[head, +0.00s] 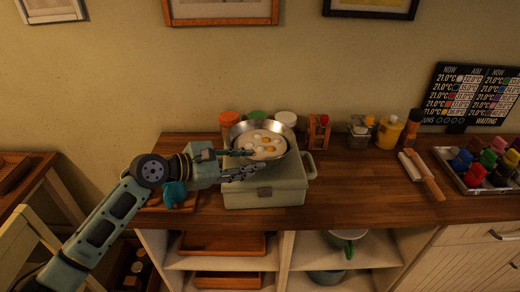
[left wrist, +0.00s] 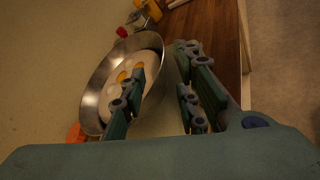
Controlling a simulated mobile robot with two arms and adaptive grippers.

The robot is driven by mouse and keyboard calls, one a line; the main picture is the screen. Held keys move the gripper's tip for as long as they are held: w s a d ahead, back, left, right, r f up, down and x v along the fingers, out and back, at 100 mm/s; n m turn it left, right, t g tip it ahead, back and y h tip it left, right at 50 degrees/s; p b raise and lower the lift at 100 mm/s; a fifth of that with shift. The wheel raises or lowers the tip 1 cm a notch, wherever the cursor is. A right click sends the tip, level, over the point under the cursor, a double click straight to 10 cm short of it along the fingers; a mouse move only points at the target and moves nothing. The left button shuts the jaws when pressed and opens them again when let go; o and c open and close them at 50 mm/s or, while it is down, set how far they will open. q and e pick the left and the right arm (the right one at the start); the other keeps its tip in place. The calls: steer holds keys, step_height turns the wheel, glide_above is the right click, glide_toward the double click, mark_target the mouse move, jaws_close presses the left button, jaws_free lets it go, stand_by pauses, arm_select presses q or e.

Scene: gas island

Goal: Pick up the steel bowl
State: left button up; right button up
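The steel bowl (head: 279,131) shows at the top of the pale green box (head: 282,190) on the wooden counter. Several white and yellow egg-like pieces (head: 258,145) lie in it. My left gripper (head: 247,162) reaches in from the left at the bowl's near left side. In the left wrist view the bowl (left wrist: 98,92) lies left of centre. One finger of my left gripper (left wrist: 160,97) overlaps the bowl's inside, the other is outside the rim. The fingers are apart; I cannot tell whether either touches the bowl. My right gripper is not in view.
Jars (head: 229,122) stand behind the bowl. A small wooden rack (head: 318,133), a yellow bottle (head: 388,132) and a rolling pin (head: 424,177) are to the right. A tray of coloured pots (head: 455,178) is at far right. The counter (head: 360,190) right of the box is clear.

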mark_target(280, 159)
arm_select(q)
steer(key=x, duration=0.9)
steer(key=shift+p, duration=0.4)
steer(key=shift+a, duration=0.1)
steer(key=shift+c, duration=0.5)
jaws_close()
steer(key=shift+r, duration=0.1)
steer(key=shift+w+r, duration=0.1)
